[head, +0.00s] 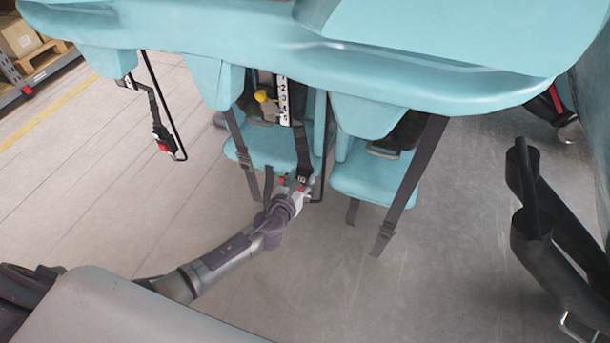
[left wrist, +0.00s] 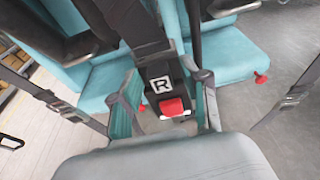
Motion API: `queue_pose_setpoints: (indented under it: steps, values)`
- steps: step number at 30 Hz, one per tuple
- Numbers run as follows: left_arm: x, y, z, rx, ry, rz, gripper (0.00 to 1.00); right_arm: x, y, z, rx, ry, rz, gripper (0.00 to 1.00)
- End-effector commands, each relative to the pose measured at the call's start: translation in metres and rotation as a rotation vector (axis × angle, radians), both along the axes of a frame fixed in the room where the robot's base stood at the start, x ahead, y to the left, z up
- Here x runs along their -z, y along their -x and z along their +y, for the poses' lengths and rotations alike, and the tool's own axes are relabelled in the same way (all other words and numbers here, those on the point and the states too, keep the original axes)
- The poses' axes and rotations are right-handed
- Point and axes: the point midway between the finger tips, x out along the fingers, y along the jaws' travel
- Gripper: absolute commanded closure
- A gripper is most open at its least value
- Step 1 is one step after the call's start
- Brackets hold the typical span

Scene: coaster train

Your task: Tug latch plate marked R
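The black buckle marked R (left wrist: 162,84) has a white square R label and a red button at its lower end. In the left wrist view it hangs on a black strap (left wrist: 130,22) between my fingers. My left gripper (left wrist: 166,92) has its two fingers spread, one on each side of the buckle. A gap shows on the left, and I cannot tell if the right finger touches. In the head view my left gripper (head: 297,183) is at the strap's lower end, mostly covering the buckle. My right gripper is not in view.
Turquoise seats (head: 375,180) stand under the large turquoise car body (head: 400,60). Black straps (head: 412,185) hang on the right and another buckle (head: 162,140) hangs on the left. The grey floor (head: 130,200) is clear.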

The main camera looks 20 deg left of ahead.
Motion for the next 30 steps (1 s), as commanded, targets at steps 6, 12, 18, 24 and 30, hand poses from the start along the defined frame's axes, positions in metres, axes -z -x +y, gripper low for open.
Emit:
queue_pose_setpoints:
  steps: [6,12,18,24,30]
  values:
    - [0.001,0.001,0.000,-0.001,0.000,0.003,0.47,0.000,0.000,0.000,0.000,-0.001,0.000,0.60]
    - [0.001,0.008,0.001,-0.001,-0.001,0.003,0.47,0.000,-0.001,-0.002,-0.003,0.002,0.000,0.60]
    - [-0.007,0.043,0.001,0.002,-0.002,0.006,0.47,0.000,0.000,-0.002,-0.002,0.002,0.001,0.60]
    - [-0.018,0.084,0.002,0.001,-0.001,0.005,0.47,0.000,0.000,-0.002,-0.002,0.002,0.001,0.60]
    - [-0.025,0.110,0.003,-0.001,0.000,0.004,0.47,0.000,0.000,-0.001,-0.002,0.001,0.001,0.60]
